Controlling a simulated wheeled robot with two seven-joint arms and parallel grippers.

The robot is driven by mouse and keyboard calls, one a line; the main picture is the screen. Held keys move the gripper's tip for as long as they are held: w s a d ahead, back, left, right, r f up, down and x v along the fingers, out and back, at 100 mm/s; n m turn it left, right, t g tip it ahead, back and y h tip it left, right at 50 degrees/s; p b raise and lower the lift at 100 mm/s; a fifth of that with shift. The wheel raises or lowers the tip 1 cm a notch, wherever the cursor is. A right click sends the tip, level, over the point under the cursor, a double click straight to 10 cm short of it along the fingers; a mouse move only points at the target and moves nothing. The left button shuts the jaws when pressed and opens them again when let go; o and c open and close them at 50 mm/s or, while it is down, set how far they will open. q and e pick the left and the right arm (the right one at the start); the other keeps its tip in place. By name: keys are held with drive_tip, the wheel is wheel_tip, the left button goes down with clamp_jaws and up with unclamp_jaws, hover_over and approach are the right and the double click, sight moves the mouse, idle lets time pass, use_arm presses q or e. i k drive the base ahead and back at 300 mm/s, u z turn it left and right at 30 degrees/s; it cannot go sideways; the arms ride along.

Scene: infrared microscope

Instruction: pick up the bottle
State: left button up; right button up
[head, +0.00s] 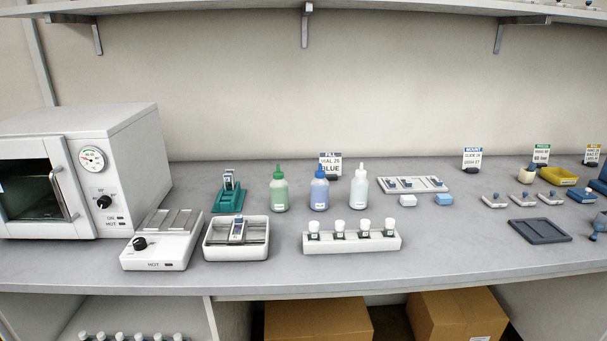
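Three dropper bottles stand upright in a row on the bench. The green bottle (279,193) is on the left, the blue bottle (319,194) is in the middle, and the clear, pale bottle (359,192) is on the right. A sign (330,163) stands behind the blue bottle, partly hidden by it, and reads in part "VIAL 26 BLUE". Neither of my grippers is in view.
A white rack (352,243) of white-capped vials stands in front of the bottles. A teal holder (228,200) and a white tray device (236,250) are to the left, beside a hot plate (160,252) and an oven (120,150). A shelf (400,8) runs overhead.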

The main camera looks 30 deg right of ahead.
sight(359, 188)
drive_tip(key=z, duration=1.3)
